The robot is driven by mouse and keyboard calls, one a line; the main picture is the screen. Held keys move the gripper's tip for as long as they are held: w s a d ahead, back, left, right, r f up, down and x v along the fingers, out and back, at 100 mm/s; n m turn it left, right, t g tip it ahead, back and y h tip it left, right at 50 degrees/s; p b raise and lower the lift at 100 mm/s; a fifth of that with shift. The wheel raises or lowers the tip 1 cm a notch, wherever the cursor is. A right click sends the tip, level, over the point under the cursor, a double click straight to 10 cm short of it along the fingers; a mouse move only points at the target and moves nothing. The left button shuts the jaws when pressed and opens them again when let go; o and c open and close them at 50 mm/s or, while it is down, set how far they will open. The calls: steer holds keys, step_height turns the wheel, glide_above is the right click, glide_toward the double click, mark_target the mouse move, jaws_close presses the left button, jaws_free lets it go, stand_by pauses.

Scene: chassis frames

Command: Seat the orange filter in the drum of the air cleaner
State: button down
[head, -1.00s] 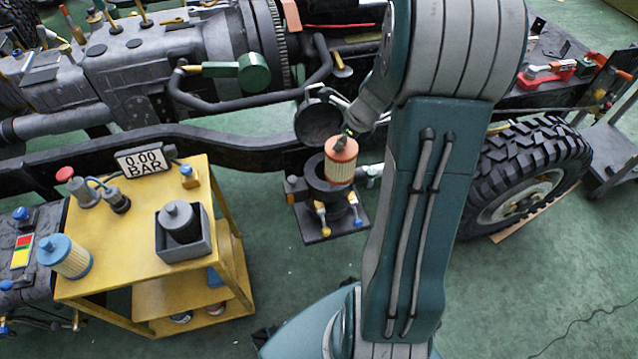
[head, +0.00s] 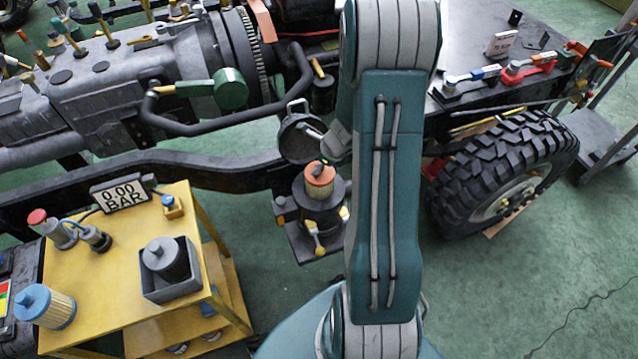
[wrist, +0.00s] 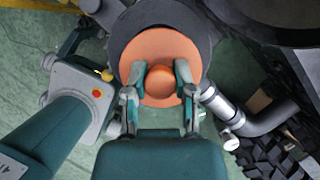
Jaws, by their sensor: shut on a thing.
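The orange filter (head: 320,183) is at the mouth of the dark drum (head: 322,215), with a short band of its pleated side showing below its orange top. How deep it sits is hidden. In the wrist view the filter's round top (wrist: 160,45) covers most of the drum opening, and the dark drum rim (wrist: 122,32) shows around its far side. My gripper (wrist: 160,82) is shut on the filter's central orange knob, one finger on each side. In the head view my gripper (head: 319,167) is small and partly hidden by my arm.
The drum's round dark lid (head: 300,138) stands open behind it. Yellow-handled clips (head: 319,245) hang on the drum's side. A yellow cart (head: 120,285) with a blue-topped filter (head: 45,307) stands left. A large tyre (head: 500,175) is at right; green floor lies clear in front.

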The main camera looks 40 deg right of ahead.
step_height(320, 180, down, 3)
steer(key=shift+f, duration=0.1)
steer(key=f, duration=0.3)
steer(key=shift+a+f, duration=0.35)
steer(key=shift+f, duration=0.05)
steer(key=shift+d+f, duration=0.25)
steer(key=shift+f, duration=0.15)
steer(key=shift+c, duration=2.2)
jaws_free()
steer(key=shift+a, duration=0.15)
